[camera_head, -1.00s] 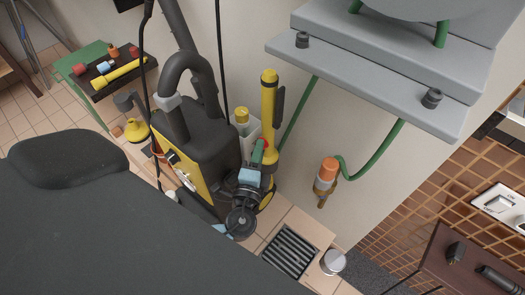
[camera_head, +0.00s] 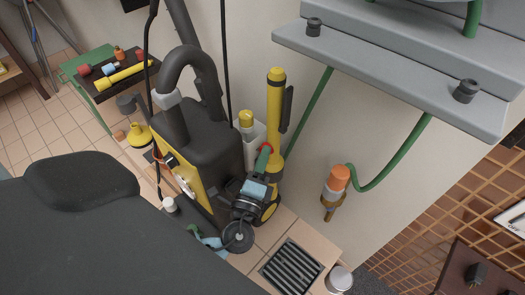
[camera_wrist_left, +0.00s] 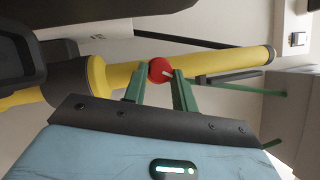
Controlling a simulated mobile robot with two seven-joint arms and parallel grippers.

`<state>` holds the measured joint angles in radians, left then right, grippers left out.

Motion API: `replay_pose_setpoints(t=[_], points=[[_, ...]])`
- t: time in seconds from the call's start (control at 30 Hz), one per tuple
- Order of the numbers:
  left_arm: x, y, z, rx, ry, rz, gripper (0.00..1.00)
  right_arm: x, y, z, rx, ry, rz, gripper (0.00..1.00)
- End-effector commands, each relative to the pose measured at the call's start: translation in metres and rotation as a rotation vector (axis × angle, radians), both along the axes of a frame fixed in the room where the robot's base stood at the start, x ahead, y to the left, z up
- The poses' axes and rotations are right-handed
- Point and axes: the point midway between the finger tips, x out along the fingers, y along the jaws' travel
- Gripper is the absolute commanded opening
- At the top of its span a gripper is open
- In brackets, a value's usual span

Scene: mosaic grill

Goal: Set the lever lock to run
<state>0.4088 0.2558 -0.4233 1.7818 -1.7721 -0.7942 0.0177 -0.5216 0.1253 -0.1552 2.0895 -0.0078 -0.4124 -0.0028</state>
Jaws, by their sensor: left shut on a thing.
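A yellow lance (camera_head: 274,110) stands upright beside the yellow and black machine, against the wall. It also crosses the left wrist view (camera_wrist_left: 220,62). A round red knob with a small pale mark, which looks like the lever lock (camera_wrist_left: 159,70), sits on the lance. My left gripper (camera_head: 266,154) reaches the lance from below. Its green fingers (camera_wrist_left: 158,80) are closed around the red knob, one on each side. In the head view the fingers hide most of the knob. A dark lever (camera_head: 287,108) lies along the lance.
The yellow and black machine (camera_head: 200,138) with a thick hose stands close left of my gripper. A grey shelf (camera_head: 400,75) juts out at the upper right. A floor grate (camera_head: 290,267) lies below right.

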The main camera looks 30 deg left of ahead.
Motion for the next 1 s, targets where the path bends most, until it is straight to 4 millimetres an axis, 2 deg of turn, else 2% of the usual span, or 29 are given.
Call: replay_pose_setpoints(t=[0.07,0.1,0.23,0.57,0.67,1.0], points=[[0.001,0.000,0.002,0.001,-0.004,0.001,0.04,-0.001,0.000,0.000,0.001,0.001,-0.002,0.36],[0.001,0.000,0.002,0.001,-0.004,0.001,0.32,-0.001,0.001,0.000,0.001,0.002,-0.004,0.36],[0.000,0.000,0.001,0.001,-0.003,0.001,0.49,-0.002,0.001,-0.001,0.002,0.004,-0.005,0.36],[-0.003,-0.001,-0.001,0.000,0.000,0.000,0.49,-0.004,0.001,-0.004,0.001,0.011,-0.006,0.36],[-0.012,-0.004,-0.004,0.001,0.002,0.000,0.49,-0.005,0.001,-0.005,0.001,0.013,-0.006,0.36],[-0.060,-0.018,-0.015,0.000,0.001,0.000,0.49,-0.004,0.000,-0.011,-0.001,0.013,-0.004,0.36]])
